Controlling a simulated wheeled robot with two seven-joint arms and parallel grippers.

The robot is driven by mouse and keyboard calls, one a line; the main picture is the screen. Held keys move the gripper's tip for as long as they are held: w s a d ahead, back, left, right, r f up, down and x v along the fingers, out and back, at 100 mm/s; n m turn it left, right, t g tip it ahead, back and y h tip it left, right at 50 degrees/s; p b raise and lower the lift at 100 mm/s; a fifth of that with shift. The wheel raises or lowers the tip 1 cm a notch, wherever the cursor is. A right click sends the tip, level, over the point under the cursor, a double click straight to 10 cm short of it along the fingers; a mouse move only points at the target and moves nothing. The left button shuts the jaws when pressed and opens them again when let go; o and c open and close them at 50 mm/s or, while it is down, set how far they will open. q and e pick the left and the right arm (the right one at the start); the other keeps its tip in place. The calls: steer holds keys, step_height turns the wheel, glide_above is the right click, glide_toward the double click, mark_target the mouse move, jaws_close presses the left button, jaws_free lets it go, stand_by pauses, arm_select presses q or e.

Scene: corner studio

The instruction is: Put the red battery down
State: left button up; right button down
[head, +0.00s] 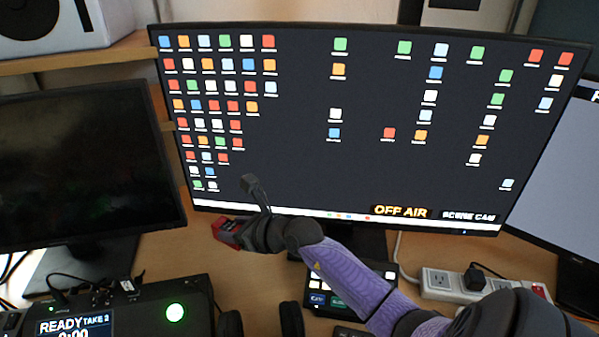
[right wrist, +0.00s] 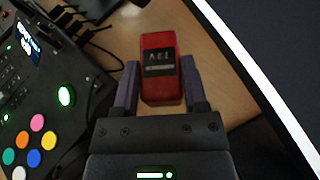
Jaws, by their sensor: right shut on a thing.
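The red battery (right wrist: 160,85) is a red block with a dark label, seen between the two fingers of my right gripper (right wrist: 160,88) in the right wrist view. My right gripper is shut on it. In the head view the battery (head: 228,231) shows at the tip of my right gripper (head: 240,233), in front of the lower left part of the large monitor. Wooden desk shows around it; I cannot tell whether the battery touches the desk. My left gripper is not in view.
The large monitor (head: 300,130) stands close behind the gripper. A dark monitor (head: 85,165) is at left. A black control console (head: 120,310) with cables is at lower left. A power strip (head: 450,283) lies at right. Bare desk (head: 180,255) shows left of the battery.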

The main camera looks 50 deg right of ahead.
step_height(320, 180, down, 10)
steer(key=b, duration=0.6)
steer(key=shift+r, duration=0.2)
steer(key=shift+f+b, duration=0.4)
steer(key=shift+r, duration=0.3)
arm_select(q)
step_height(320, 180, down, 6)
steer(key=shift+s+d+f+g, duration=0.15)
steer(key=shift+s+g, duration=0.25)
arm_select(e)
steer(key=shift+f, duration=0.1)
steer(key=shift+c, duration=1.4)
jaws_free()
steer(key=shift+o, duration=0.8)
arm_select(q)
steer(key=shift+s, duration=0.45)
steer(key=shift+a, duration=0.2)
